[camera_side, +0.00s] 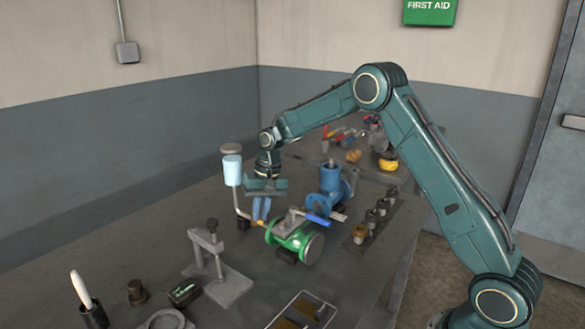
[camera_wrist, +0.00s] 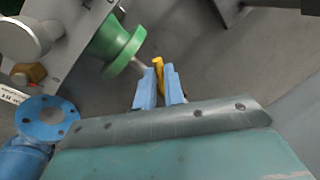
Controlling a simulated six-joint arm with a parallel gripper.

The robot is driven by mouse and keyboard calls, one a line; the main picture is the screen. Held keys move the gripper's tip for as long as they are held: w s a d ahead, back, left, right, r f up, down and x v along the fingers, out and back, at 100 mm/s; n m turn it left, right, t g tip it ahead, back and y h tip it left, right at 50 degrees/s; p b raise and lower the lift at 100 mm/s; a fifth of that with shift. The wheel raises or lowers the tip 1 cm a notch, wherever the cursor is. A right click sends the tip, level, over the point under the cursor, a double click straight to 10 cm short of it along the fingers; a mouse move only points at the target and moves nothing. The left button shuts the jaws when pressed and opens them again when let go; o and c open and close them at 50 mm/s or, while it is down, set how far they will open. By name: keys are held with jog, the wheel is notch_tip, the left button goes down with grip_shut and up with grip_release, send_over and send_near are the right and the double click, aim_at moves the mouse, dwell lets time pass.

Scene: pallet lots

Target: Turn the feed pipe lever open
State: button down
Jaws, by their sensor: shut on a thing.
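The feed pipe (camera_side: 238,202), with a pale blue cylinder on top, stands left of a green valve body (camera_side: 294,240). A small yellow lever (camera_side: 261,224) shows low on the pipe, near the green body. My gripper (camera_side: 261,217) reaches down here with its blue fingers. In the wrist view the yellow lever (camera_wrist: 158,66) stands between the two fingers of my gripper (camera_wrist: 159,84), which are shut on it. The green flange (camera_wrist: 119,42) is just to the left. The lever's lower part is hidden by the fingers.
A grey clamp stand (camera_side: 232,285) is in front, and a row of fittings (camera_side: 371,216) lies to the right. The bench is open at left.

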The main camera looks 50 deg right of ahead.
jog(key=n, duration=0.2)
jog(key=d+n, duration=0.1)
jog(key=d+n+g, duration=0.1)
jog(key=n, duration=0.1)
jog(key=shift+s+n, duration=0.1)
jog(key=shift+n, duration=0.2)
dwell(0.4)
jog(key=c, duration=1.5)
grip_release()
notch_tip(320, 180, up, 12)
jog(key=d, duration=0.2)
jog(key=shift+d, duration=0.25)
jog(key=shift+s, duration=0.1)
